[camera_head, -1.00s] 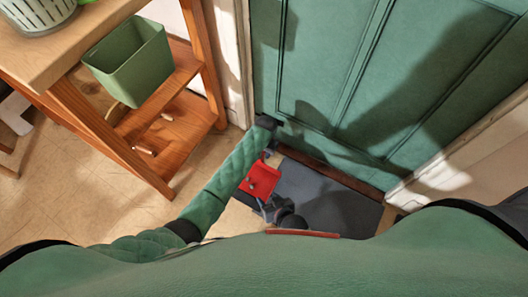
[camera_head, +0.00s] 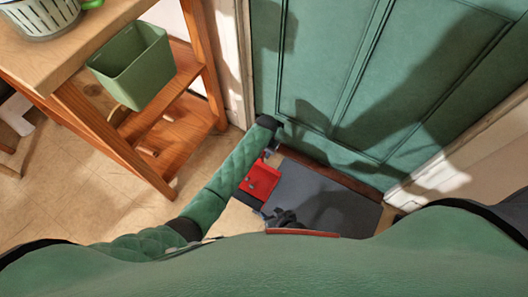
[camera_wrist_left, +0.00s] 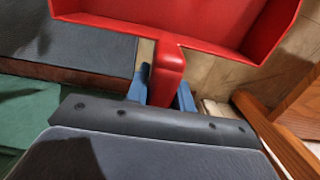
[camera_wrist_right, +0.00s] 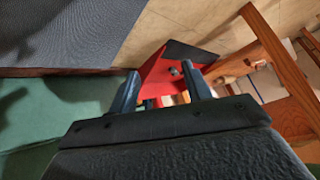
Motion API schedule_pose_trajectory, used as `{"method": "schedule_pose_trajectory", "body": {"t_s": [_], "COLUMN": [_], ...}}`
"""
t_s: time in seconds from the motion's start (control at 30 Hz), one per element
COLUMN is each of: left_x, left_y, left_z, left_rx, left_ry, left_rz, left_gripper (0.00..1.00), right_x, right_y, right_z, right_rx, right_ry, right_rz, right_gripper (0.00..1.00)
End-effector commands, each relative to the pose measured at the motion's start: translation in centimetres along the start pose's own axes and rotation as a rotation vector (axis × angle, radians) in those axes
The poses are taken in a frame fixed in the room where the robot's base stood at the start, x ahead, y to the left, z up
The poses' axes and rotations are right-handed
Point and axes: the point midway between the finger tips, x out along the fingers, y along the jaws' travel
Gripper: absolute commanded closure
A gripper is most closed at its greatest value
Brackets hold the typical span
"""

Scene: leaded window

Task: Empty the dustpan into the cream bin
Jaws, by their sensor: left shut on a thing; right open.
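I see no debris in the visible part of the pan. My right gripper (camera_head: 272,214) is open beside the pan's near side. In the right wrist view, red dustpan parts (camera_wrist_right: 160,75) show beyond and between its spread fingers (camera_wrist_right: 163,88). I cannot make out a cream bin for certain.
A green bin (camera_head: 133,70) hangs at the wooden trolley (camera_head: 185,137) on the left. A pale slotted container (camera_head: 40,18) stands on its top. The dark mat (camera_head: 325,200) lies before the green door (camera_head: 340,70). Tiled floor is clear between trolley and mat.

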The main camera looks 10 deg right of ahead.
Motion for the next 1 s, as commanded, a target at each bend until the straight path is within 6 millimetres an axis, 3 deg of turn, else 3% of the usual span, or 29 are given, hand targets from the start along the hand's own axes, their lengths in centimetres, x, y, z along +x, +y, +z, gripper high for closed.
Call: {"method": "schedule_pose_trajectory", "body": {"t_s": [0.03, 0.4, 1.0], "left_x": [-0.8, -2.7, -4.8], "left_y": [0.0, 0.0, 0.0], "left_z": [0.0, 0.1, 0.3], "left_rx": [0.000, 0.000, 0.000], "left_ry": [-0.003, -0.034, -0.071], "left_rz": [0.000, 0.000, 0.000], "left_gripper": [1.00, 1.00, 1.00], "right_x": [-0.6, -2.4, -4.7], "right_y": [-0.2, -0.8, -1.5], "right_z": [-0.6, -2.1, -4.4], "right_rx": [0.000, -0.002, -0.003], "right_ry": [0.001, -0.002, -0.016], "right_rz": [0.000, -0.002, -0.007], "right_gripper": [0.51, 0.51, 0.51]}}
